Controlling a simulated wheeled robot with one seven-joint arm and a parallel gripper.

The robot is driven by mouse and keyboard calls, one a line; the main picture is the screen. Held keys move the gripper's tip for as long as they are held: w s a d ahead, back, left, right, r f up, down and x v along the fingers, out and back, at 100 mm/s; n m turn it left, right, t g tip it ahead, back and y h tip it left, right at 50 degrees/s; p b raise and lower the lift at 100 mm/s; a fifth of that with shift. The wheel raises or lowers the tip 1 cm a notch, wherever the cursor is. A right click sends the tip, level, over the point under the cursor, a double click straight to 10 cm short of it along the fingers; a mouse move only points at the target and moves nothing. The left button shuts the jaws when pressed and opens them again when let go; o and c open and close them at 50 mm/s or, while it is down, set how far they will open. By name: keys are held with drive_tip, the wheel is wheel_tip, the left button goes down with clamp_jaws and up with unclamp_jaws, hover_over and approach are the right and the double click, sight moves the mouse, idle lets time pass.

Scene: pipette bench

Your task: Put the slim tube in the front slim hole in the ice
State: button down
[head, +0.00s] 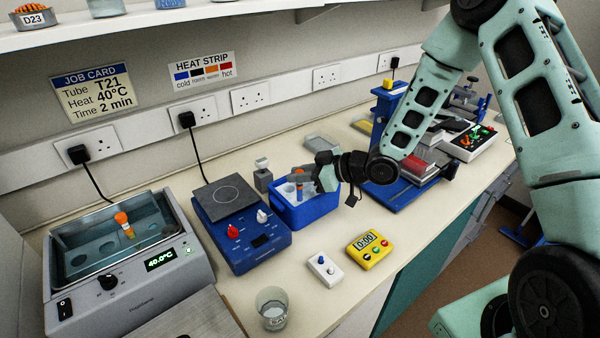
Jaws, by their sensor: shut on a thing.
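The blue ice box (312,214) stands on the bench near the middle, with pale ice inside. My gripper (304,178) is over the box, reaching in from the right. It is shut on a slim tube (299,193) with an orange part at the top, held roughly upright. The tube's lower end is at or in the ice; I cannot tell whether it is in a hole. The slim holes are too small or hidden to make out. Another orange-capped tube (124,224) stands in the water bath (192,262) at the left.
A blue hotplate (240,244) stands just left of the ice box. A white switch box (325,270), yellow timer (368,249) and glass beaker (272,308) are in front. A blue stand (388,115) and red-and-blue apparatus (410,185) are to the right.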

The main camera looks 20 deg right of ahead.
drive_tip(key=shift+f, duration=0.4)
drive_tip(key=shift+f+b, duration=0.75)
drive_tip(key=shift+b, duration=0.05)
drive_tip(key=shift+f, duration=0.15)
drive_tip(key=c, duration=1.2)
unclamp_jaws()
drive_tip(key=shift+c, duration=0.2)
drive_tip(key=b+v, duration=0.3)
drive_tip(key=v, duration=1.4)
drive_tip(key=shift+s+d, duration=0.15)
drive_tip(key=shift+s, duration=0.05)
